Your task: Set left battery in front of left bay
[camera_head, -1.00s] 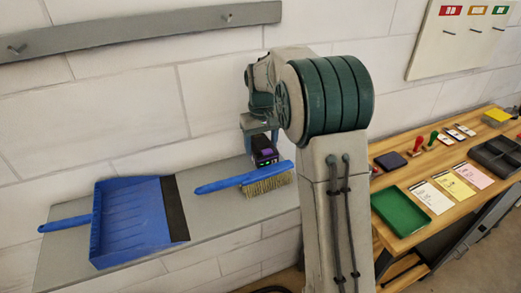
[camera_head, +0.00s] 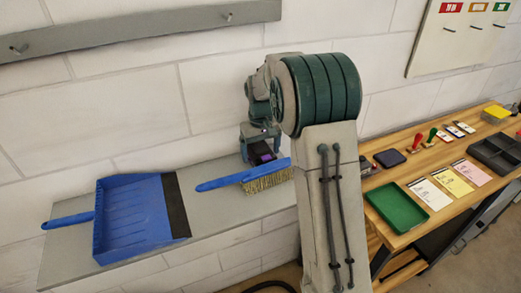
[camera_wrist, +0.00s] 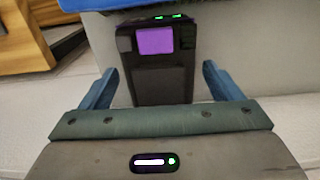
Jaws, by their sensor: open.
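A dark block with a purple patch (camera_head: 262,155), which looks like a battery, is on the grey wall shelf, just behind the brush. In the wrist view the dark block (camera_wrist: 160,75) shows its purple patch and small green lights near the top. My gripper (camera_wrist: 160,85) is open, with one blue finger on each side of the block and a small gap at each side. In the head view my gripper (camera_head: 260,137) is above the block and partly covers it. I cannot tell a second battery or any bay in these views.
A blue-handled brush (camera_head: 228,181) lies close in front of the block. A blue dustpan (camera_head: 130,215) lies to its left on the grey shelf (camera_head: 70,262). At right a wooden bench (camera_head: 430,170) holds a green tray (camera_head: 395,207), cards and stamps. My arm hides the space between.

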